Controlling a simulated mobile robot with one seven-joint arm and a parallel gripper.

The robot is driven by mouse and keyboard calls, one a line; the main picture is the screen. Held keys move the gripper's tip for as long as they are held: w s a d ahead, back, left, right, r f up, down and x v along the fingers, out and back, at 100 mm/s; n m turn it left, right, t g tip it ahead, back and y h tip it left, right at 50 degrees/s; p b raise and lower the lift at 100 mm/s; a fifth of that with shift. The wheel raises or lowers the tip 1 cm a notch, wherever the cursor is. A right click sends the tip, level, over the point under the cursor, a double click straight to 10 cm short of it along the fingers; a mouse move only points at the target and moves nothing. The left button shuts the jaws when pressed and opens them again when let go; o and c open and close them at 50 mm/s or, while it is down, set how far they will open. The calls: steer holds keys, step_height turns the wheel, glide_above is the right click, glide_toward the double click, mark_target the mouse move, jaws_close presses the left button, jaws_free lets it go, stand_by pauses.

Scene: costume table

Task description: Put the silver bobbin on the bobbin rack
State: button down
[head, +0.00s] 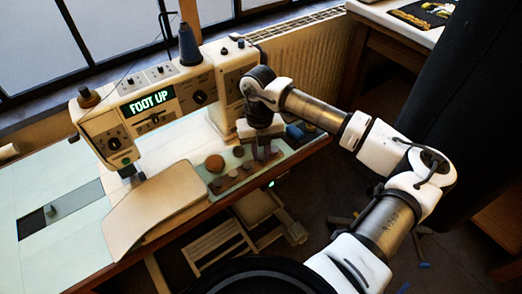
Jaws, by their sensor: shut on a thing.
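My gripper (263,152) points down over the right end of the sewing table, to the right of the sewing machine. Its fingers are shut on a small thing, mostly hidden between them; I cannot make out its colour. A low brown strip that looks like the bobbin rack (230,180) lies just below and to the left of the fingers, with several small dark pieces along it. I cannot tell whether the held thing touches it. I cannot clearly pick out the silver bobbin.
The sewing machine (150,112), its display reading FOOT UP, stands left of my gripper with a blue thread cone (190,48) on top. A round brown thing (214,163) and small blue things (296,131) are near. The table (75,250) is mostly clear at left.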

stand_by(0.4)
steer(key=c, duration=1.2)
jaws_free()
step_height(320, 180, up, 14)
steer(key=w+b, duration=0.1)
steer(key=b, duration=0.1)
steer(key=shift+w+a+f, duration=0.15)
steer(key=shift+w, duration=0.15)
